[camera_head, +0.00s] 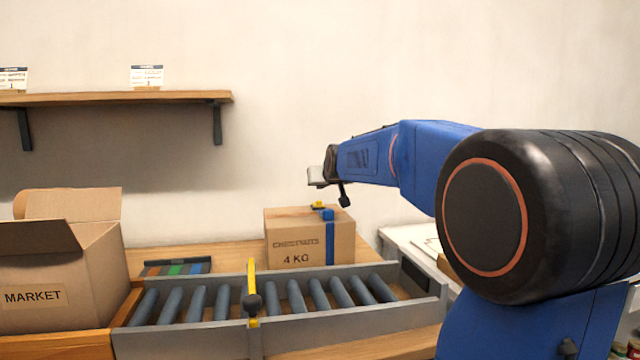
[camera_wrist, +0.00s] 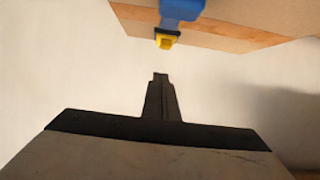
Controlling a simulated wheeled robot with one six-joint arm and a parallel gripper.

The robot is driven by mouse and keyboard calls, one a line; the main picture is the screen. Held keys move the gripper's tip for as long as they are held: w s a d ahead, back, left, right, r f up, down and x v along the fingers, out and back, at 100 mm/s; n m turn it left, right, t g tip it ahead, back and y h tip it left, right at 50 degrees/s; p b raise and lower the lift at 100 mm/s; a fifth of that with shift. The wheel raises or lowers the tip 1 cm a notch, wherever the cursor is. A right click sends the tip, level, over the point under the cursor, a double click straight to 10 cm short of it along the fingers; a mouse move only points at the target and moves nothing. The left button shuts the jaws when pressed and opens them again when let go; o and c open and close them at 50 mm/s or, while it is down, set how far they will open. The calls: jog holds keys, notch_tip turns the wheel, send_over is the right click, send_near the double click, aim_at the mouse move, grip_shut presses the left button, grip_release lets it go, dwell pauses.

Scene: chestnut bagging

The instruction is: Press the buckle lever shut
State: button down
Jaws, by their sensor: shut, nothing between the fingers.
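The cardboard chestnuts box (camera_head: 295,241), marked 4 KG, stands behind the roller conveyor, with a blue strap (camera_head: 329,240) down its front right. The yellow buckle lever (camera_head: 318,205) is on the box top beside the strap; how far it stands open is too small to tell. In the wrist view the yellow lever (camera_wrist: 166,41) sticks out from a dark buckle part at the strap's end, at upper centre. My gripper (camera_head: 317,177) is above the box, apart from the buckle. Its thin dark fingers (camera_wrist: 160,78) are together and empty, pointing towards the lever with a gap between.
The open MARKET carton (camera_head: 100,260) stands at the left. The roller conveyor (camera_head: 380,323) runs across the front, with a yellow upright bar (camera_head: 251,278) at its middle. A wall shelf (camera_head: 110,98) with cards is at upper left.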

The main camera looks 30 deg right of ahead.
jog(key=s, duration=0.2)
jog(key=s+a+f, duration=0.1)
jog(key=s, duration=0.1)
jog(key=s+f, duration=0.1)
jog(key=s, duration=0.1)
jog(key=shift+a+f, duration=0.1)
jog(key=shift+a, duration=0.25)
